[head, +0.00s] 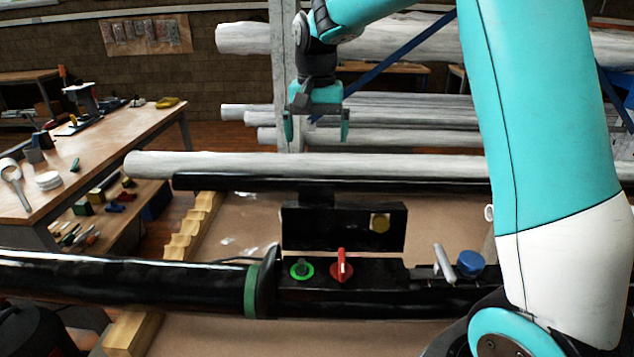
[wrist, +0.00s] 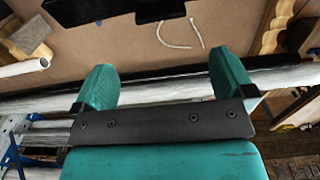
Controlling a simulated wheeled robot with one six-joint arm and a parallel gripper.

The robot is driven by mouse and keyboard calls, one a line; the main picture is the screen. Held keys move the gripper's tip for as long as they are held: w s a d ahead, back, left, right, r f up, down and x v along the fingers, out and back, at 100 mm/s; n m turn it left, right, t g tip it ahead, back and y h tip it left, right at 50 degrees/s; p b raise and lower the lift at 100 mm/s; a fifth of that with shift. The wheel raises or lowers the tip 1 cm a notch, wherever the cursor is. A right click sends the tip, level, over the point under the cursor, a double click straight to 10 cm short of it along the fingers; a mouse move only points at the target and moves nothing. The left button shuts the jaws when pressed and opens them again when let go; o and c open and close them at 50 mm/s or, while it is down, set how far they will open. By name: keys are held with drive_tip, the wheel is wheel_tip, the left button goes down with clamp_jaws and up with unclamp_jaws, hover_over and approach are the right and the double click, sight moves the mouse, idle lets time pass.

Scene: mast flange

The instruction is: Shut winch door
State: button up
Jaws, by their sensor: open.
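The winch door (head: 335,237) looks like a black rectangular panel with a round brass-coloured knob near its right end. It stands up, open, along the far side of the black mast (head: 150,278). In front of it the mast carries a green knob (head: 301,269) and a red switch (head: 341,266). My gripper (head: 316,128) is open and empty, pointing down, above and beyond the door and clear of it. In the wrist view both teal fingers of my gripper (wrist: 165,80) are spread apart. A black part at the top edge there is cut off; I cannot tell whether it is the door.
A grey-white pole (head: 300,164) and a black bar lie behind the door. More pale poles rest on a rack further back. A silver lever (head: 443,262) and a blue cap (head: 471,263) stand on the mast at right. A cluttered workbench (head: 100,150) is at left.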

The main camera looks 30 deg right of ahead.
sight(317, 185)
wheel_tip(317, 185, down, 13)
drive_tip(key=shift+p, duration=1.15)
drive_tip(key=c, duration=1.1)
